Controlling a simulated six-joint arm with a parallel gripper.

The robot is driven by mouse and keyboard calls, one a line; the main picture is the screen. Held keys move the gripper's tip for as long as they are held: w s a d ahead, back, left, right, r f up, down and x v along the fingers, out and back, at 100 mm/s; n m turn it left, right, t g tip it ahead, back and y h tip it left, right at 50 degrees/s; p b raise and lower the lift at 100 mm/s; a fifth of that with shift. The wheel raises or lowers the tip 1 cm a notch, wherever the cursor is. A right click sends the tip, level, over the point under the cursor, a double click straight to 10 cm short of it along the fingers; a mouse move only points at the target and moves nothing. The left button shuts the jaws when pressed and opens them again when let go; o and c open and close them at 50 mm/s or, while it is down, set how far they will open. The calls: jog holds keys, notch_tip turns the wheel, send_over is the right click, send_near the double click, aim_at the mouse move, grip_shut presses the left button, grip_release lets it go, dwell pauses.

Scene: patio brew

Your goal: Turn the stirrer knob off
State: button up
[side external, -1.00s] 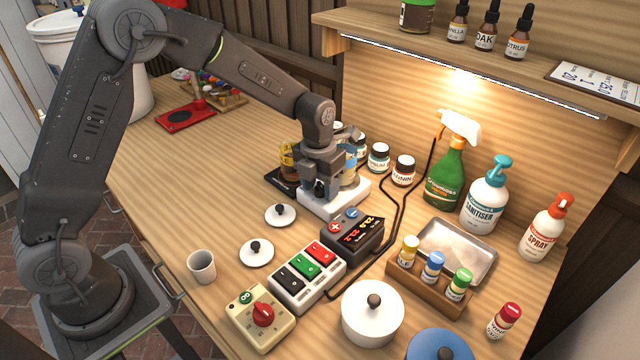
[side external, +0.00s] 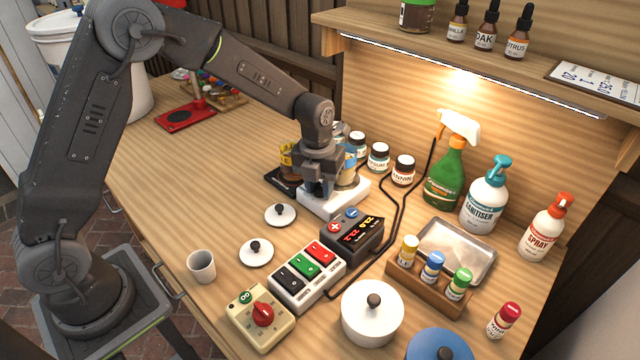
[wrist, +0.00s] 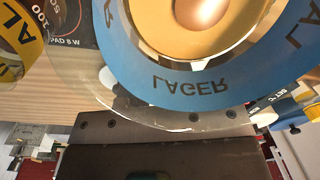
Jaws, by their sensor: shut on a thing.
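The white stirrer (side external: 345,203) stands near the middle of the table, with a glass vessel (side external: 350,172) on top. In the wrist view the vessel's blue LAGER label (wrist: 185,85) fills the upper part. My gripper (side external: 318,189) points down at the stirrer's front side, low and close to its face. It is shut on the stirrer knob, which is mostly hidden by the fingers. The knob's setting cannot be read. In the wrist view a dark part of my gripper lies across the bottom and the fingertips are not clear.
A black pad (side external: 280,181) with an amber jar is close at left. A black controller (side external: 352,238) and a switch strip (side external: 308,277) stand in front, beside a yellow box with a red knob (side external: 263,314). Small jars (side external: 378,158) stand behind.

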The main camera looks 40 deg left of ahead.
jog(key=shift+n, duration=0.9)
jog(key=o, duration=0.9)
notch_tip(320, 180, up, 14)
jog(key=shift+s+a, duration=0.15)
jog(key=shift+a, duration=0.15)
